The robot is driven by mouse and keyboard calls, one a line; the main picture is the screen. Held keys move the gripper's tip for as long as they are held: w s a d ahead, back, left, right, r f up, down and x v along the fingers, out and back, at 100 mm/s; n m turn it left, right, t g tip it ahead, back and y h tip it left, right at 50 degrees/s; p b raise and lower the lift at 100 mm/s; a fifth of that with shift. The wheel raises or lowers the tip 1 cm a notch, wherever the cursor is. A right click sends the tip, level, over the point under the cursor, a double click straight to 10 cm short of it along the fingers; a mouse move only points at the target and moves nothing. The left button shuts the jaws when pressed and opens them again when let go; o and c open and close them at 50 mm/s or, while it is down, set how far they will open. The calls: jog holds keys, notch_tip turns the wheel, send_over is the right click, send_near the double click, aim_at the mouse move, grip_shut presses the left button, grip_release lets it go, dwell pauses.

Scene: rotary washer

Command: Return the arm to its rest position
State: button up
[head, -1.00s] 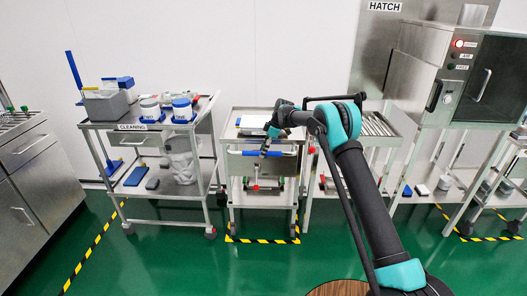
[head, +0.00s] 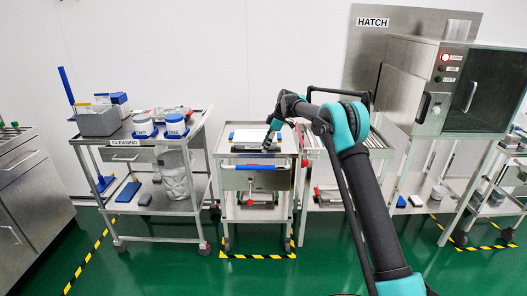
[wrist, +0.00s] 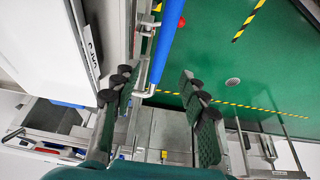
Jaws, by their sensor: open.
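My gripper (head: 268,144) is at the end of my raised, bent arm, in front of the middle cart (head: 256,180). Its two dark padded fingers stand apart with nothing between them in the wrist view (wrist: 158,88). In the head view the fingertips show just above the cart's blue handle (head: 262,167).
A cleaning cart (head: 126,142) with a grey bin (head: 98,121) and tubs stands at left. Another cart (head: 380,143) lies behind my arm. Green floor (head: 180,270) is clear in front.

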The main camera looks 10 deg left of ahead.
jog(key=shift+d+r, duration=0.1)
jog(key=shift+d, duration=0.05)
jog(key=s+d+r+m+t+h, duration=0.1)
jog(key=s+d+r+m, duration=0.1)
jog(key=s+d+m, duration=0.5)
jog(key=s+d+r+t, duration=0.15)
jog(key=s+d, duration=0.25)
jog(key=d, duration=0.7)
jog(key=s+d+r+m+t+h, duration=0.1)
jog(key=s+d+r+m, duration=0.1)
jog(key=s+d+m, duration=0.5)
jog(key=s+d+f+m, duration=0.2)
jog(key=s+d, duration=0.4)
jog(key=s, duration=0.4)
jog(key=s+d+f+m+t+h, duration=0.1)
jog(key=s+d+f, duration=0.4)
jog(key=s, duration=0.5)
jog(key=s+d+f+m+h, duration=0.1)
jog(key=s+d+f+m, duration=0.2)
jog(key=s+d, duration=0.5)
jog(key=shift+s+f+m+t, duration=0.15)
jog(key=shift+s+m+t, duration=0.2)
jog(key=shift+s, duration=0.7)
